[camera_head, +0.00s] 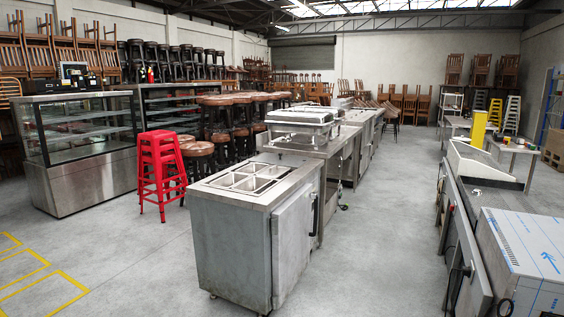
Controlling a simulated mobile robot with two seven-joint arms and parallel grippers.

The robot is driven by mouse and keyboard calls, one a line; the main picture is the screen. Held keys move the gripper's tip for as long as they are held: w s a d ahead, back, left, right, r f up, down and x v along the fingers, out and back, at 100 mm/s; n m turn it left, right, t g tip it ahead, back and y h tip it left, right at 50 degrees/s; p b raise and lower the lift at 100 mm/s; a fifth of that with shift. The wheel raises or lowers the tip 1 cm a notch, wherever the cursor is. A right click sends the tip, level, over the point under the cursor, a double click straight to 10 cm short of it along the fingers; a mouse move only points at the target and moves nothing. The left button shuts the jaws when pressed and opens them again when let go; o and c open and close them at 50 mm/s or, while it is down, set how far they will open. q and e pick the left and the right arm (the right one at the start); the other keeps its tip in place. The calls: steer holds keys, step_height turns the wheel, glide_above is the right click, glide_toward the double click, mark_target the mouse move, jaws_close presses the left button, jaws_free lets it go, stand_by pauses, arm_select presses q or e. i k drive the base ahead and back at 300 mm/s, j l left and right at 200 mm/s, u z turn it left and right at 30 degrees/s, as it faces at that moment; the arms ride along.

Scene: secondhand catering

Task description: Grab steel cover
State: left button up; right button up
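A steel cover (301,115), the lid of a chafing dish, sits on a steel counter behind the nearest unit, near the middle of the head view. It looks closed over its pan (300,132). The steel counter (330,148) stands directly behind a steel prep unit (245,235) with several open wells in its top. Neither of my grippers shows in this view.
Stacked red stools (160,172) and a glass display case (85,150) stand to the left. Steel units, one with blue-marked film (530,250), line the right. Open concrete floor (390,230) runs between the rows.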

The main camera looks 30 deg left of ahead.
mark_target(280, 160)
steer(key=i+j+u, duration=1)
steer(key=i+u, duration=0.4)
steer(key=i+j+u, duration=0.1)
steer(key=i+u, duration=0.3)
steer(key=i+j+u, duration=0.1)
steer(key=i+u, duration=0.4)
steer(key=i, duration=0.15)
steer(key=i+l+u, duration=0.15)
steer(key=i+u, duration=0.3)
steer(key=i, duration=0.2)
steer(key=i+z, duration=0.1)
steer(key=i, duration=0.45)
steer(key=i+j+z, duration=0.15)
steer(key=i, duration=0.35)
steer(key=i+j+z, duration=0.1)
steer(key=i, duration=0.4)
steer(key=i+l+z, duration=0.1)
steer(key=i+z, duration=0.4)
steer(key=i, duration=0.2)
steer(key=i+j+z, duration=0.15)
steer(key=i+z, duration=0.35)
steer(key=i, duration=0.2)
steer(key=i+z, duration=0.75)
steer(key=i+j+z, duration=0.4)
steer(key=i+l, duration=0.1)
